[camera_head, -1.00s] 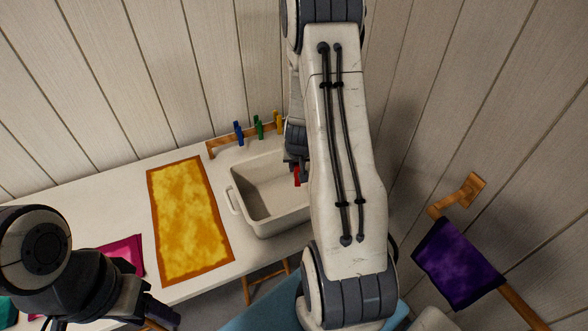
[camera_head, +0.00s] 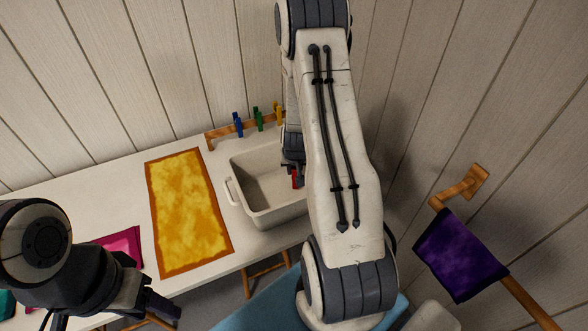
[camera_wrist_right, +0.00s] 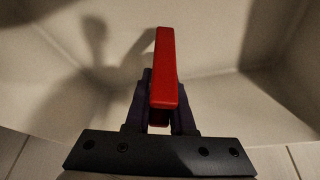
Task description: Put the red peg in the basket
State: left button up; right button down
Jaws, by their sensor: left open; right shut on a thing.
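The red peg (camera_head: 294,180) is held in my right gripper (camera_wrist_right: 161,112), which is shut on it. In the right wrist view the peg (camera_wrist_right: 164,65) points away from the jaws, with the basket's pale inner walls and floor around it. The basket (camera_head: 240,203) is a cream, rectangular tub with a handle on its left side, standing on the white table. In the head view the peg is over the basket's right part, and my arm hides the basket's right side. My left gripper (camera_head: 165,308) is at the lower left, open, away from the basket.
A yellow cloth with an orange border (camera_head: 188,213) lies left of the basket. A purple cloth (camera_head: 458,260) hangs on a wooden rail at right.

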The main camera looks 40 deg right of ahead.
jog(key=shift+f, duration=0.25)
jog(key=c, duration=0.8)
grip_release()
jog(key=shift+o, duration=0.2)
jog(key=shift+r, duration=0.25)
jog(key=p+v, duration=0.5)
jog(key=v, duration=0.7)
jog(key=shift+r, duration=0.4)
jog(key=a+r+n+y, duration=0.2)
jog(key=a+r+n, duration=0.15)
jog(key=a, duration=0.65)
jog(key=a+r+n+y, duration=0.2)
jog(key=a+r, duration=0.2)
jog(key=a, duration=0.6)
jog(key=s+a+r+n+g, duration=0.1)
jog(key=s+a+r+n, duration=0.2)
jog(key=s+a, duration=0.3)
jog(key=s+a+r+n+g, duration=0.2)
jog(key=s+a+r+n, duration=0.2)
jog(key=s, duration=0.9)
jog(key=a+n, duration=0.2)
jog(key=shift+s+a+g, duration=0.2)
jog(key=shift+a+g, duration=0.05)
jog(key=shift+g, duration=0.05)
